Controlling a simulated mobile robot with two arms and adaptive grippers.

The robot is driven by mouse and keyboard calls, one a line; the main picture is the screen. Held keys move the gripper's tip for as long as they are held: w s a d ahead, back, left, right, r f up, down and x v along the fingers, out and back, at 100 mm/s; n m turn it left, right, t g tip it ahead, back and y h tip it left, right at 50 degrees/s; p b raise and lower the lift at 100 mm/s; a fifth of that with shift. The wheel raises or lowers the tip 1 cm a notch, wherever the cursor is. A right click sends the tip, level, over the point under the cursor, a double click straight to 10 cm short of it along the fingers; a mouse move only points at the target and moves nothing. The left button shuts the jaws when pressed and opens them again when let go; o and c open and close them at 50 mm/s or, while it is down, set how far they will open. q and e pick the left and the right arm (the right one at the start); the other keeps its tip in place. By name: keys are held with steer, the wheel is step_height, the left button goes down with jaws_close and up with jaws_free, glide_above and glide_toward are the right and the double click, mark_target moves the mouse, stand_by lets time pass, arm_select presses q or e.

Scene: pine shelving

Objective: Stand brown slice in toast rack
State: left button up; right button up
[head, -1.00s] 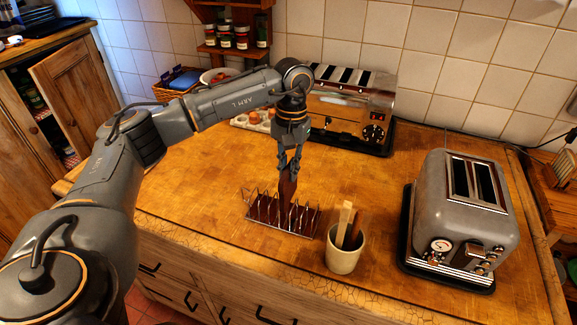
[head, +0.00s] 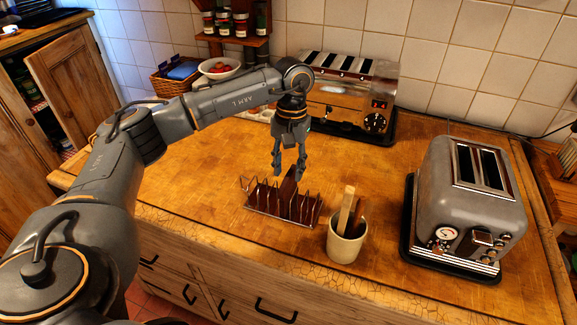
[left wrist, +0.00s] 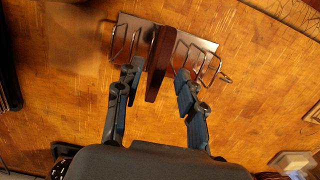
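The brown slice (head: 289,187) stands in the middle of the wire toast rack (head: 260,197), its top sticking up above the wires. The slice also shows edge-on in the left wrist view (left wrist: 160,64), across the rack (left wrist: 198,44). My left gripper (head: 289,171) is open just above the slice. In the left wrist view its fingers (left wrist: 156,88) are spread on both sides of the slice, with gaps between. The slice's lower part is hidden among the wires. My right gripper is in neither view.
A cream pot with wooden utensils (head: 346,245) stands close to the right of the rack. A grey toaster (head: 468,200) is farther right, and a chrome toaster (head: 350,100) stands behind. The worktop (head: 195,185) left of the rack is clear.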

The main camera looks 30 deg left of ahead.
arm_select(q)
step_height(320, 180, up, 12)
steer(key=w, duration=0.1)
steer(key=shift+w+a, duration=0.15)
steer(key=shift+w, duration=0.05)
stand_by(0.3)
steer(key=shift+f, duration=0.15)
stand_by(0.5)
